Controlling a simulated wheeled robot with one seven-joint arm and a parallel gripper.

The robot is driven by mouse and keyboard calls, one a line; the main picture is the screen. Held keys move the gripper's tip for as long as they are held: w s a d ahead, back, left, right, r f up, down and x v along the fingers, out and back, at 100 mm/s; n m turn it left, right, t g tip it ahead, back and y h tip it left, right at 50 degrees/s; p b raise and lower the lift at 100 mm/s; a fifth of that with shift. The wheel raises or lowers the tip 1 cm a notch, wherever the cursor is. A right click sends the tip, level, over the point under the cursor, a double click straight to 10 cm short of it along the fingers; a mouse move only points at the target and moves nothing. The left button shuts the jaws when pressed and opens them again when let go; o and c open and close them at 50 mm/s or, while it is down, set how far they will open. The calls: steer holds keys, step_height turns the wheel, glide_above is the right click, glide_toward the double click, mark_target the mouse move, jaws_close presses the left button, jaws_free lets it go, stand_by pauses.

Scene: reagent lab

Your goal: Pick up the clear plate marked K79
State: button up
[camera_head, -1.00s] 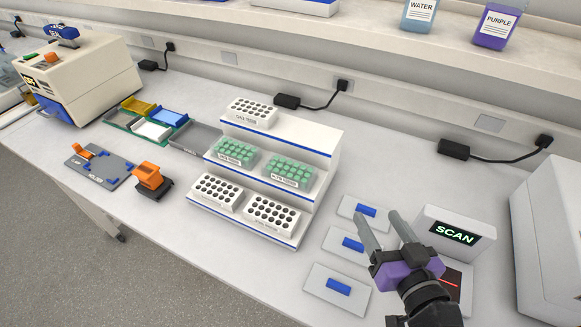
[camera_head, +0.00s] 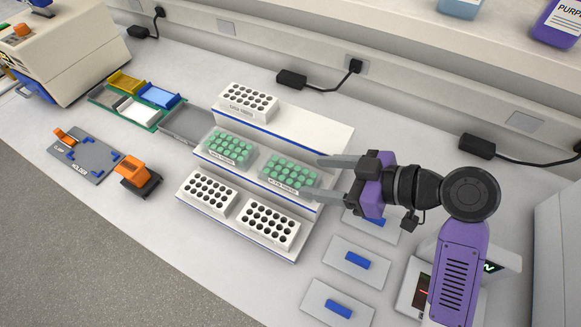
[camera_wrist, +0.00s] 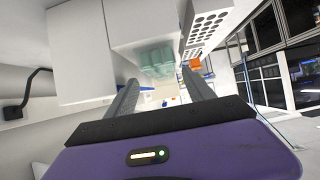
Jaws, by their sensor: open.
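Two clear plates with green wells stand side by side on the middle step of a white stepped rack (camera_head: 335,135): a left clear plate (camera_head: 229,147) and a right clear plate (camera_head: 290,174). Each has a small front label that I cannot read, so I cannot tell which one is K79. My gripper (camera_head: 322,180) is open and empty, pointing left at the rack's right end. Its fingers reach toward the right clear plate, apparently just short of it. In the wrist view, clear green plates (camera_wrist: 157,60) show ahead of and between the fingertips (camera_wrist: 160,80).
White tube racks stand on the top step (camera_head: 248,102) and bottom step (camera_head: 268,226). Grey pads with blue blocks (camera_head: 352,263) and a scanner (camera_head: 490,262) lie at right. An orange-clamped holder (camera_head: 90,158) and coloured trays (camera_head: 152,97) are at left.

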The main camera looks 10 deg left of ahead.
mark_target(295, 174)
steer(key=p+x, duration=0.2)
steer(key=x, duration=0.3)
steer(key=shift+a, duration=0.2)
steer(key=shift+w+a+f, duration=0.15)
steer(key=shift+a+f, duration=0.15)
steer(key=shift+a, duration=0.1)
steer(key=c, duration=1.1)
steer(key=shift+r, duration=0.1)
